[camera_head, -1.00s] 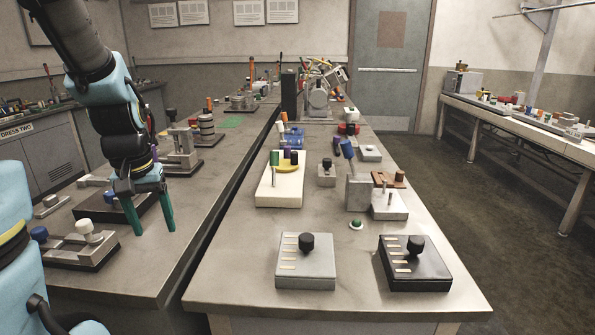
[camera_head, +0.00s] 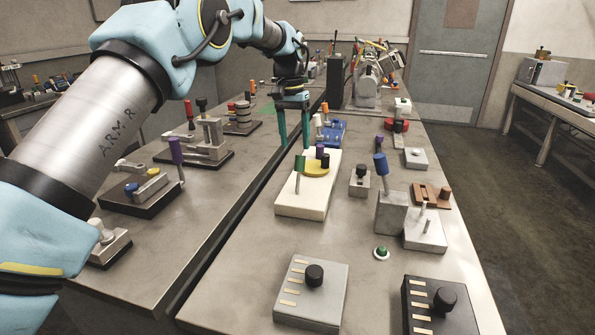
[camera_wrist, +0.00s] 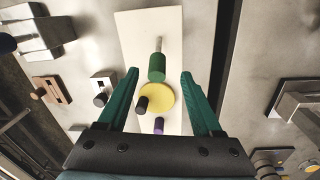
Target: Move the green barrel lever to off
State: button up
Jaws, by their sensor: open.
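The green barrel lever (camera_head: 300,164) is a green cylinder on a thin metal rod. It is mounted on a cream plate (camera_head: 290,205) with a yellow disc, a purple knob and a black knob. My gripper (camera_head: 294,144) points down above the far left part of this plate, open and empty. In the wrist view the green barrel (camera_wrist: 156,67) shows between the two spread teal fingers (camera_wrist: 159,73), its rod (camera_wrist: 158,43) running up the picture. The yellow disc (camera_wrist: 160,97) lies just below it. I cannot tell how far the fingertips are above the barrel.
A blue fixture (camera_head: 333,132) stands behind the plate. A small grey block with a black knob (camera_head: 361,178) and a blue-handled lever (camera_head: 381,165) stand to the right. A grey slider box (camera_head: 312,290) is in front. A dark gap separates the left bench.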

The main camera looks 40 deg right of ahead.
aim_at(298, 172)
jog(key=f+p, duration=0.1)
jog(key=f, duration=0.2)
jog(key=f+p, duration=0.1)
jog(key=f, duration=0.3)
jog(key=s+f+p, duration=0.1)
jog(key=f, duration=0.2)
jog(key=shift+d+f, duration=0.25)
jog(key=shift+c, duration=0.4)
grip_shut()
dwell(0.6)
